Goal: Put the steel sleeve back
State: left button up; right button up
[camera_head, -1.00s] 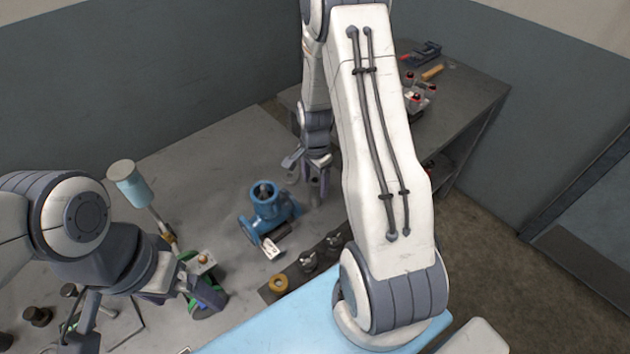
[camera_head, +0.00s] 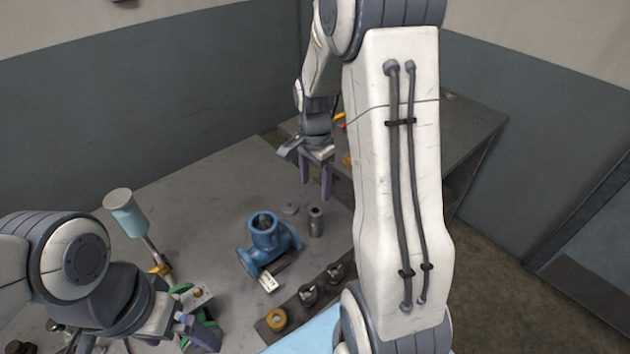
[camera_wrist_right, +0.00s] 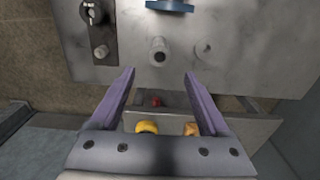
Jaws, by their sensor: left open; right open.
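A grey steel sleeve (camera_head: 316,221) stands upright on the grey table, just right of the blue valve body (camera_head: 265,238). In the right wrist view the sleeve (camera_wrist_right: 158,50) shows its open bore, beyond and between the fingertips. My right gripper (camera_head: 315,190) is open and empty, above and apart from the sleeve; its purple fingers also show in the right wrist view (camera_wrist_right: 160,75). My left gripper (camera_head: 195,325) is at the lower left, partly overlapped with green-rimmed parts, and holds nothing that I can make out.
A flat grey disc (camera_head: 290,209) lies beside the sleeve. A light-blue cylinder on a stem (camera_head: 125,212) stands at left. The table behind the valve is clear.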

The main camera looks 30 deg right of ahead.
jog(key=s+a+r+n, duration=0.25)
jog(key=a+n, duration=0.25)
jog(key=a, duration=0.3)
jog(key=s+a+r+n, duration=0.2)
jog(key=a+r+n, duration=0.15)
jog(key=a, duration=0.35)
jog(key=s+a+n, duration=0.5)
jog(key=s+n, duration=0.2)
jog(key=s, duration=0.1)
jog(key=s+a+r+n+y, duration=0.1)
jog(key=s+a+n, duration=0.4)
jog(key=s+n, duration=0.3)
jog(key=shift+s+a, duration=0.25)
jog(key=shift+s, duration=0.05)
jog(key=shift+r, duration=0.1)
